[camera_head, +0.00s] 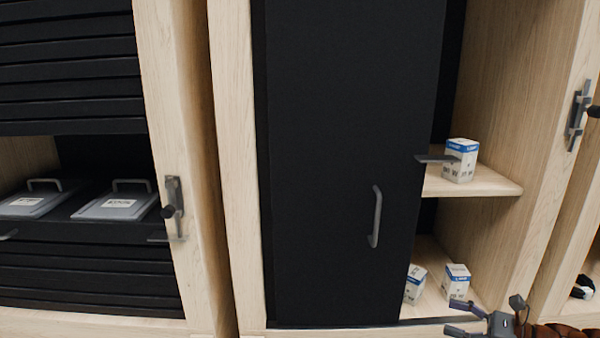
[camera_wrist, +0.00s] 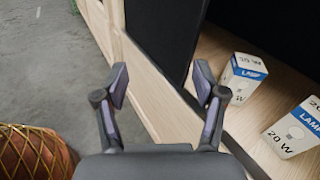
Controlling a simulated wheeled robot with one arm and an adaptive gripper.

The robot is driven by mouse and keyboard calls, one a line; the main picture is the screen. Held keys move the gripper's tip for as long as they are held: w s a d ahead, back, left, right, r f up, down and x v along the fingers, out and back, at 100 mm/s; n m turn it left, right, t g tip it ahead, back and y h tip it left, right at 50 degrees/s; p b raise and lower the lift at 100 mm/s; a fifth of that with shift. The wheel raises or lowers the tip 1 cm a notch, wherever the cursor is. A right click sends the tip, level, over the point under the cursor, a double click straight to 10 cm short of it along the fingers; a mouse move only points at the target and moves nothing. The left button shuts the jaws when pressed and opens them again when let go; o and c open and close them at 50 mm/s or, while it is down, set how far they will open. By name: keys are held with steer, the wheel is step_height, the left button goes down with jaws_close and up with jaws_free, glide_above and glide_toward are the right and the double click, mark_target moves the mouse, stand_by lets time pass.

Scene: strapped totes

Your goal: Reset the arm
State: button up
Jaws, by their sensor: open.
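My gripper (camera_head: 490,318) shows at the bottom right of the head view, in front of the wooden cabinet's lower edge. In the wrist view my gripper (camera_wrist: 160,88) has its two fingers spread apart with nothing between them. Behind the fingers is the cabinet's pale wooden front edge (camera_wrist: 150,85). Two lamp boxes stand to the right of the fingers in the wrist view: one nearer box (camera_wrist: 243,78) and one at the right edge (camera_wrist: 295,130). The gripper appears apart from both.
A black door panel (camera_head: 345,130) with a grey handle (camera_head: 376,216) covers much of the cabinet. A lamp box (camera_head: 460,160) stands on the upper shelf (camera_head: 480,184); two more boxes (camera_head: 414,284) (camera_head: 456,282) are below. Grey-lidded totes (camera_head: 118,202) sit left. Grey floor (camera_wrist: 40,70) is clear; a reddish-brown netted object (camera_wrist: 35,150) is near.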

steer(key=s+a+r+n+g+h+p, duration=0.1)
steer(key=s+a+r+n+g+p, duration=0.3)
steer(key=a+r, duration=0.4)
steer(key=s+a+r+n+g+h+p, duration=0.1)
steer(key=s+a+r+n+g+p, duration=0.3)
steer(key=a, duration=0.5)
steer(key=s+a+r+n+g+h+p, duration=0.1)
steer(key=s+a+r+n+g+p, duration=0.3)
steer(key=a+r, duration=0.45)
steer(key=s+a+r+n+g+h+p, duration=0.1)
steer(key=s+a+r+n+h+p, duration=0.3)
steer(key=s+r+n+p, duration=0.45)
steer(key=s+d+r+n+h+p, duration=0.3)
steer(key=s+d+r+h+p, duration=0.2)
steer(key=s+p, duration=0.3)
steer(key=shift+s+d+r+t+h+p, duration=0.2)
steer(key=shift+s+d+t+h+p, duration=0.2)
steer(key=shift+s+d+h, duration=0.45)
steer(key=shift+w+a+n, duration=0.1)
steer(key=shift+n, duration=0.15)
steer(key=shift+c, duration=0.4)
